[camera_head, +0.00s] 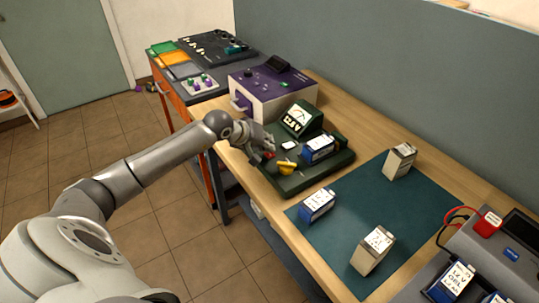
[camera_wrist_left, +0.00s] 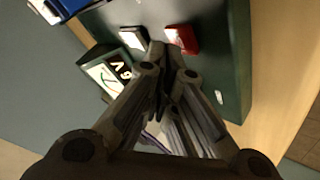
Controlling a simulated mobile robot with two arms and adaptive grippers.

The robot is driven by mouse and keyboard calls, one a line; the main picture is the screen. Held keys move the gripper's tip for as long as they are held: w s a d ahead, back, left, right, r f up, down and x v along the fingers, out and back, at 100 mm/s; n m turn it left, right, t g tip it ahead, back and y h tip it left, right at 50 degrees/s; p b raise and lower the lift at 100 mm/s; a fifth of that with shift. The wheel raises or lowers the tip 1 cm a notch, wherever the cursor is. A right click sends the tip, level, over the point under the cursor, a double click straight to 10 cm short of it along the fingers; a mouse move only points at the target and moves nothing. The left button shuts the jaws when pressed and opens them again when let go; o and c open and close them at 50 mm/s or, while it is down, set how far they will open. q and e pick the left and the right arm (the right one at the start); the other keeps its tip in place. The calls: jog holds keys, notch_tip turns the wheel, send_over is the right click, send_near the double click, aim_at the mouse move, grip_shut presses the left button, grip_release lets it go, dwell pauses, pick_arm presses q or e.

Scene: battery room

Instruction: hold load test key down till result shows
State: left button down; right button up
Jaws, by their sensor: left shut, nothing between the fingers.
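A blue battery (camera_head: 318,149) sits on the tester. A red key (camera_wrist_left: 182,37) and a white key (camera_wrist_left: 133,37) show in the wrist view. My left gripper (camera_head: 268,149) is shut and empty over the tester's left part. Its fingertips (camera_wrist_left: 166,62) are close to both keys, nearer the red one; contact cannot be told. My right gripper is out of view.
A purple-faced unit (camera_head: 272,92) stands just behind. A teal mat (camera_head: 340,235) holds a blue battery (camera_head: 317,205) and two beige ones (camera_head: 373,250). A charger with red clip (camera_head: 488,224) is at right.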

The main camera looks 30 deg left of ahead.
pick_arm(q)
jog(key=shift+f+b, duration=0.4)
jog(key=shift+b, duration=0.25)
dwell(0.5)
dwell(2.9)
jog(key=shift+r, duration=0.8)
jog(key=shift+r+p, duration=1.1)
jog(key=shift+r, duration=1.45)
